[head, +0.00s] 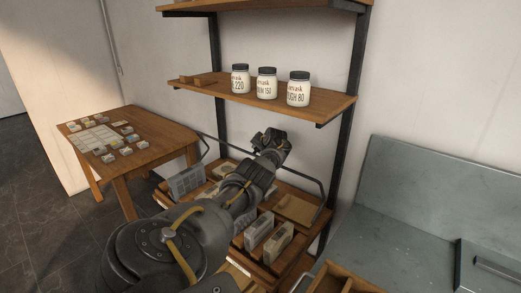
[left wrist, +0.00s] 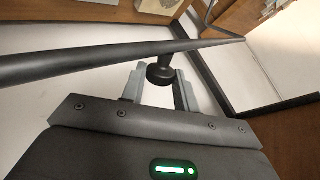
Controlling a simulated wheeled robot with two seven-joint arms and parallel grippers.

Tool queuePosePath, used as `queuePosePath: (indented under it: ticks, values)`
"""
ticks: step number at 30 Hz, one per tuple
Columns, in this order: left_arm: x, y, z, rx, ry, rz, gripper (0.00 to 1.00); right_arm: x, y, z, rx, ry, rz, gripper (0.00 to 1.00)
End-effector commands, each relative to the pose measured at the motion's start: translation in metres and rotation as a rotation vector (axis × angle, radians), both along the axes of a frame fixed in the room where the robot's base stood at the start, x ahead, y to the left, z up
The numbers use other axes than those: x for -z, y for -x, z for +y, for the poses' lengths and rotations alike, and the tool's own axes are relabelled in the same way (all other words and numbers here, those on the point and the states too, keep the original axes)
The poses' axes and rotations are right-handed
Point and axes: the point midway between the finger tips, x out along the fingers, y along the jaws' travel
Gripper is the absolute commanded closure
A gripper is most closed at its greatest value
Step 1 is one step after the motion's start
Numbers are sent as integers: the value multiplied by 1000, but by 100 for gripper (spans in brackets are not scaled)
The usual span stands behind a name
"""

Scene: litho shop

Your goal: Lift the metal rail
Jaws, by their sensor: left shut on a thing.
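The metal rail (head: 229,145) is a thin dark bar running across the front of the lower shelf, with bent ends at both sides. My left arm reaches over the shelf, and my left gripper (head: 271,143) is at the rail's middle, hiding part of it. In the left wrist view the rail (left wrist: 70,62) crosses close in front of the gripper. A round dark knob (left wrist: 160,74) on the rail sits between the two grey fingers of my left gripper (left wrist: 160,86), which is shut on it. My right gripper is not in view.
The lower shelf (head: 297,207) holds boxes and a grey basket (head: 186,181). An upper shelf (head: 215,88) with three labelled jars (head: 267,85) is above my gripper. A wooden table (head: 152,155) with small blocks stands left. A grey-green bench (head: 405,225) stands right.

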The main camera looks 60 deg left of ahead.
Motion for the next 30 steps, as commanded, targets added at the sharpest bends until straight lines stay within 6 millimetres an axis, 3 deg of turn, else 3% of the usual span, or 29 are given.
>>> queuePosePath:
  ticks: [5, 6, 10, 22, 30]
  values:
    - [0, 1, 0, -6, 0, 3, 100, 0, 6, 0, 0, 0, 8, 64]
    - [0, 0, 0, -5, -1, 3, 66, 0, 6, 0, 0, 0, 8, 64]
    - [0, -2, -1, -3, -1, 2, 50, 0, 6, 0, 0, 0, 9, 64]
    - [-4, -3, -5, 0, -4, -2, 50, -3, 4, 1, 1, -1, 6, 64]
    - [-24, 0, -28, 2, -6, -2, 50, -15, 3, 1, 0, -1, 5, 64]
